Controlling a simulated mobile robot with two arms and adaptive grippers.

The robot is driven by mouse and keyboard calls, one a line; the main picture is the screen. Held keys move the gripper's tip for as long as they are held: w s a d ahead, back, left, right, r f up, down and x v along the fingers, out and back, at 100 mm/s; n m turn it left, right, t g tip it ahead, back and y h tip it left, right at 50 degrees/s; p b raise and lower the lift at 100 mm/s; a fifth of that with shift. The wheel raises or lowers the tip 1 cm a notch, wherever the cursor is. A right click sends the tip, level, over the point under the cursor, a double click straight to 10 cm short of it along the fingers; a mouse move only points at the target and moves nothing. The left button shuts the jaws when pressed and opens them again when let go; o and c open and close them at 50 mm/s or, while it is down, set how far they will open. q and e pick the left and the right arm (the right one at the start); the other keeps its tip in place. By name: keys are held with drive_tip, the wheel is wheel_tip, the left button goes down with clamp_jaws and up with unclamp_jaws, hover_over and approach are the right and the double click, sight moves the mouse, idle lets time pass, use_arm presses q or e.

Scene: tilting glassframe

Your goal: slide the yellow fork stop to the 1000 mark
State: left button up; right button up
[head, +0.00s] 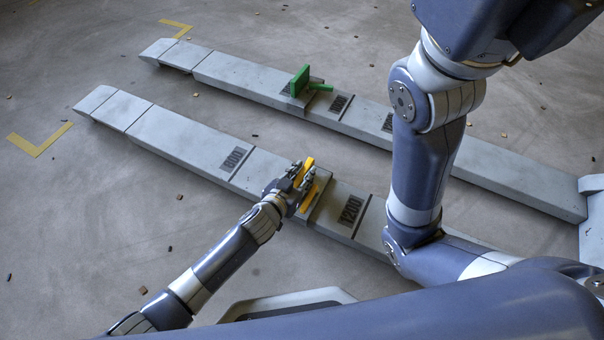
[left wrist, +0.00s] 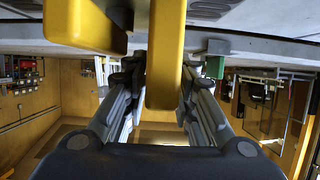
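The yellow fork stop (head: 309,199) sits on the near grey fork (head: 185,136), between the 800 mark (head: 234,159) and the 1200 mark (head: 351,209). A 1000 mark on this fork is not visible; the stop and gripper cover part of that stretch. My left gripper (head: 298,177) is at the stop. In the left wrist view its fingers (left wrist: 160,80) close against both sides of a yellow upright bar (left wrist: 165,45). Another yellow part of the stop (left wrist: 85,25) shows to the left. My right gripper is out of view.
The far fork (head: 235,77) runs parallel and carries a green stop (head: 300,80) beside its 1000 mark (head: 340,104). Yellow corner lines (head: 40,142) mark the concrete floor. Small chips lie scattered. The floor left of the near fork is mostly free.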

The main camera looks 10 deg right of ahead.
use_arm(q)
drive_tip(key=v, duration=1.2)
idle(0.5)
